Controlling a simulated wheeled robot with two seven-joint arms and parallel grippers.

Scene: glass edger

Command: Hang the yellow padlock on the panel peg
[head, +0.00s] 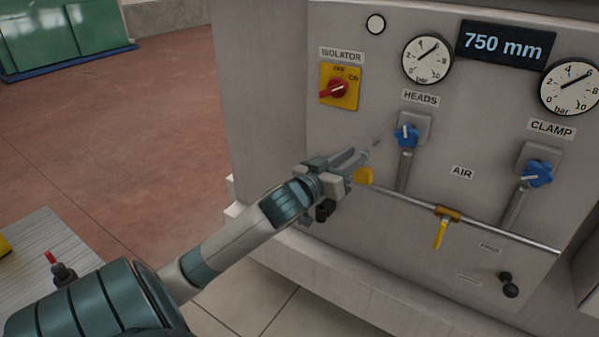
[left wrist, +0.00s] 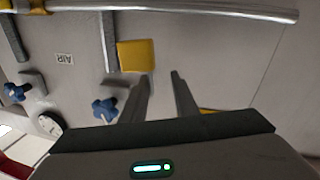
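The yellow padlock (head: 364,176) is at the grey panel in the head view, just below my left gripper's fingertips. In the left wrist view the padlock body (left wrist: 136,55) shows as a yellow square beyond the tip of the left-hand finger. I cannot make out its shackle. A small dark stub on the panel, perhaps the peg (head: 377,142), shows just beyond the fingertips; whether the padlock hangs on it I cannot tell. My left gripper (head: 360,157) is open, and bare panel shows between its fingers (left wrist: 162,80). My right gripper is not in view.
The yellow isolator plate with its red knob (head: 338,87) is above left of the gripper. The blue HEADS knob (head: 407,135) is close on the right. A pipe with a yellow-handled valve (head: 441,232) runs below. Open red floor (head: 150,100) lies left.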

